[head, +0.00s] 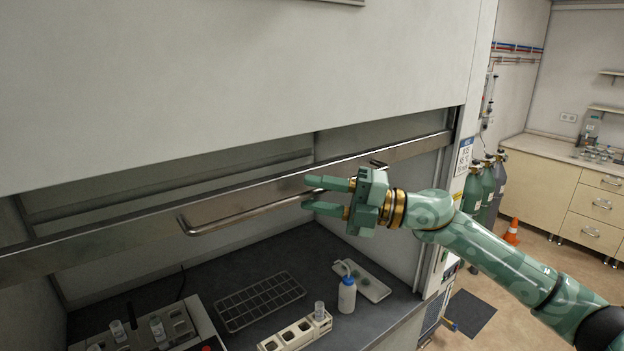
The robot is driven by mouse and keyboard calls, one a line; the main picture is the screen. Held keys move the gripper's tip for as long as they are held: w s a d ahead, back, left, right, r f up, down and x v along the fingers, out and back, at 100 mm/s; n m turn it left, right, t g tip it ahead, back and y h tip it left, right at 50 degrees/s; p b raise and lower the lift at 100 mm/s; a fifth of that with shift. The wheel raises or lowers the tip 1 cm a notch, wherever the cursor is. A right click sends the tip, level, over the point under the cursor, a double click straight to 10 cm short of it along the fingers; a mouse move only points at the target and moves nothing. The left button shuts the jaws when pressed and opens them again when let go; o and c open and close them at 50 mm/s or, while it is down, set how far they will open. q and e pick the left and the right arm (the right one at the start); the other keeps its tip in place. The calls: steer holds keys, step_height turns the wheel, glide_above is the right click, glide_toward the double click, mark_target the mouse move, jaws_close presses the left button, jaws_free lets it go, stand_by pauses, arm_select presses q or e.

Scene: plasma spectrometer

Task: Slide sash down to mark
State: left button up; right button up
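The sash (110,222) of the fume hood is a framed panel with a metal lower rail, raised above the dark worktop. A long metal bar handle (240,217) runs along its front. My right gripper (308,193) is at the right part of the handle, with one green finger above the bar and one below it. The fingers are apart, and a small gap seems to show between the upper finger and the bar. The gripper body hides part of the handle. I cannot make out a height mark. My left gripper is not in view.
Inside the hood, on the dark worktop (250,257), are a wire rack (260,301), a wash bottle (347,294), a white tray (372,286) and a cream block holder (297,333). A blue-and-white label (464,158) is on the right post. Gas cylinders (474,187) stand beyond it.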

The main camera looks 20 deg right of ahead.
steer(key=shift+w+a, duration=0.5)
steer(key=shift+a, duration=0.15)
steer(key=shift+s, duration=0.15)
jaws_close()
step_height(320, 180, down, 18)
steer(key=b, duration=1.2)
jaws_free()
